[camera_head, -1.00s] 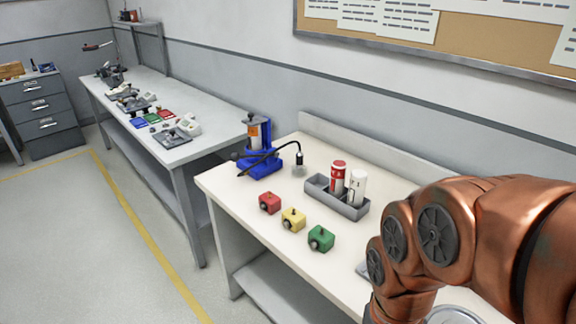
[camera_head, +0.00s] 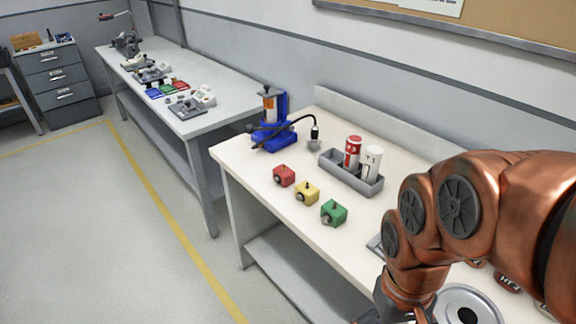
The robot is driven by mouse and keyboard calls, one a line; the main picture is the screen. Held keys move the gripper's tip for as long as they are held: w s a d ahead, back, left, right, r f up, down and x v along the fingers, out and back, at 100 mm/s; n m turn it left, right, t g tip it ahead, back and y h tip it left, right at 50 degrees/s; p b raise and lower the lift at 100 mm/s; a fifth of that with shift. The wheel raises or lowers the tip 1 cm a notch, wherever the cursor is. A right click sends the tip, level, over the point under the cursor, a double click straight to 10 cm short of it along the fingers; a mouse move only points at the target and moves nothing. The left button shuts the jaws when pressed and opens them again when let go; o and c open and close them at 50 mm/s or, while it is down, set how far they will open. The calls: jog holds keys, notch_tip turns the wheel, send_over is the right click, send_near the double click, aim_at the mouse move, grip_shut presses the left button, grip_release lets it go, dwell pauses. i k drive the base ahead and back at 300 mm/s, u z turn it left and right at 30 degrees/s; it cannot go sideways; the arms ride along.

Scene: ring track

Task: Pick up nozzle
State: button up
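A blue pump-like device (camera_head: 277,125) with a clear and orange-labelled cylinder stands on the near white bench. A thin black hose (camera_head: 290,125) curves from it and ends at the right in a small dark tip (camera_head: 314,131), which looks like a nozzle. The tip hangs above a small grey piece (camera_head: 313,144) on the bench; I cannot tell if they touch. My copper arm comes in from the right, well apart from the device. Its wrist runs off the bottom edge, so the gripper fingers are hidden.
Red (camera_head: 284,175), yellow (camera_head: 307,193) and green (camera_head: 333,212) blocks stand along the bench's front edge. A grey tray (camera_head: 344,178) holds a red can (camera_head: 352,152) and a white can (camera_head: 371,164). Round items lie under my arm. Floor at left is clear.

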aim_at(314, 130)
jog(key=u, duration=0.05)
jog(key=k, duration=0.3)
jog(key=u, duration=1.25)
jog(key=i, duration=1.05)
jog(key=z, duration=0.55)
jog(key=i, duration=1)
jog(key=z, duration=0.95)
